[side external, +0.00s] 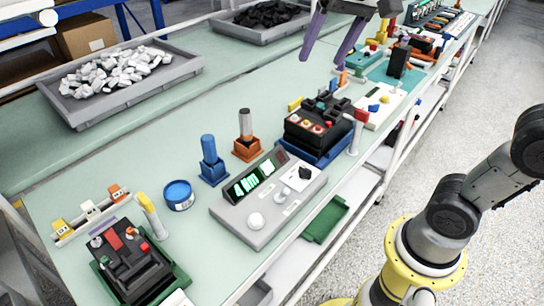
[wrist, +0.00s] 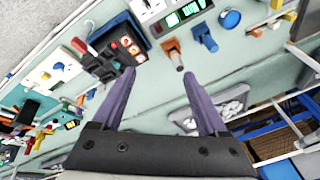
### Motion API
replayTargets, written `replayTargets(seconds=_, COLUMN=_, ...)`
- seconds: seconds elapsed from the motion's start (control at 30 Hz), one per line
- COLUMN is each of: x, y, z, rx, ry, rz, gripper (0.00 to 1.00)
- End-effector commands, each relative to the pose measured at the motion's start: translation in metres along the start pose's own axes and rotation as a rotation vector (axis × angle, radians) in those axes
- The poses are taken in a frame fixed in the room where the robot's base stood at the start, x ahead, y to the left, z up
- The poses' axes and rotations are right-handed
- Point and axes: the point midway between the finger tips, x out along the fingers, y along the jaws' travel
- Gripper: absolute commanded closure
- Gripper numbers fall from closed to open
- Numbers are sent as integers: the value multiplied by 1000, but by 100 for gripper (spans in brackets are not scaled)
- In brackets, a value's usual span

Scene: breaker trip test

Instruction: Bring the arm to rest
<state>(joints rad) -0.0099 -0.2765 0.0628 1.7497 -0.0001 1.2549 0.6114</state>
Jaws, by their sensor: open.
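My gripper (side external: 321,61) hangs above the bench near the top middle of the side view. Its two purple fingers are spread apart with nothing between them. In the wrist view my gripper (wrist: 158,73) is also open and empty, pointing over the bench. Below and nearer the camera, a black breaker (side external: 316,125) with red and orange buttons sits in a blue holder. A grey test console (side external: 268,205) with green lit displays lies left of it. It also shows at the top of the wrist view (wrist: 172,30). The gripper appears clear of everything.
A second black breaker (side external: 130,262) sits in a green holder at lower left. Blue (side external: 209,150) and orange-based (side external: 246,128) upright tools stand mid-bench near a blue round tin (side external: 179,194). Grey trays of white pieces (side external: 118,78) and black pieces (side external: 266,18) lie along the back.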

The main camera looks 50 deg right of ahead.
Motion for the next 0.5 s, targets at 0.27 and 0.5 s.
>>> replayTargets(seconds=0.27, x=14, y=68, z=94, rx=-249, ry=103, rz=-50, gripper=24)
replayTargets(seconds=0.5, x=62, y=102, z=143, rx=-481, ry=117, rz=-40, gripper=24)
